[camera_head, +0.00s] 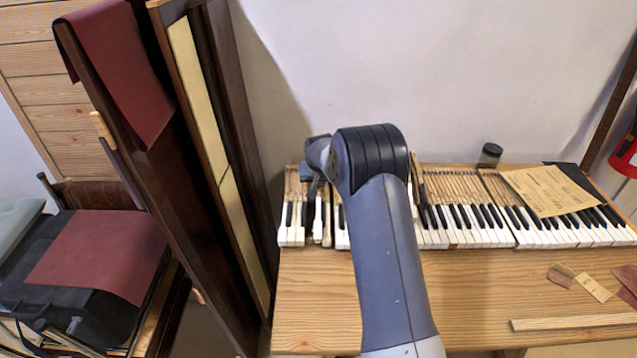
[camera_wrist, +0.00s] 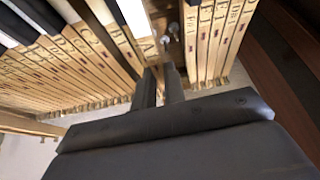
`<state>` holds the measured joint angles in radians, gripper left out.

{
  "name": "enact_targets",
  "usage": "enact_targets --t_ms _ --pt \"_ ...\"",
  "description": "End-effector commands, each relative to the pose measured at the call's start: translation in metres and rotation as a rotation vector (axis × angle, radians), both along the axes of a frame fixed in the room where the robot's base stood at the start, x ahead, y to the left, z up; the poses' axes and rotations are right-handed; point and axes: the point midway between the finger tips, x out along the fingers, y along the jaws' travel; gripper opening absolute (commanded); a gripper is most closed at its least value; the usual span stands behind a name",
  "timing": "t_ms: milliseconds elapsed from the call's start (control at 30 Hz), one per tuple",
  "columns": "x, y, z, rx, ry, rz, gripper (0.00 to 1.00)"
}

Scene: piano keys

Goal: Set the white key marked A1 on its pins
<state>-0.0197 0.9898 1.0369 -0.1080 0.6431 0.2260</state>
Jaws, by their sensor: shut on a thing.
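In the wrist view a key with a white top and a wooden body marked A (camera_wrist: 147,46) runs down between the two fingers of my gripper (camera_wrist: 159,86), which is shut on it. The "1" of the mark cannot be read. Just right of this key, a gap in the row shows bare metal pins (camera_wrist: 173,28). Whether the key touches its pins or hangs above them cannot be told. In the head view my gripper (camera_head: 313,178) is over the left part of the keyboard; the held key is hard to make out there.
Neighbouring wooden keys (camera_wrist: 219,40) stand close on the right of the gap, and several more lie on the left. In the head view white keys (camera_head: 292,236) flank a dark gap. A paper sheet (camera_head: 548,190) lies on the right keys, and a dark jar (camera_head: 490,154) stands behind.

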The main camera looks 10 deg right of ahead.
Motion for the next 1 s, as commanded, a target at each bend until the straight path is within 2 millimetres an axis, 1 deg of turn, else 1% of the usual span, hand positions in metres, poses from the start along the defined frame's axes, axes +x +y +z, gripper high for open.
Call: enact_targets --t_ms 600,633,700,1000 --pt "0.0001 0.0001 -0.0094 0.000 0.000 0.000 0.00" --pt "0.0001 -0.0001 -0.0093 0.000 0.000 0.000 0.12" --pt "0.0000 0.0000 -0.0088 0.000 0.000 0.000 0.17" --pt "-0.0001 0.0000 -0.0089 0.000 0.000 0.000 0.17"
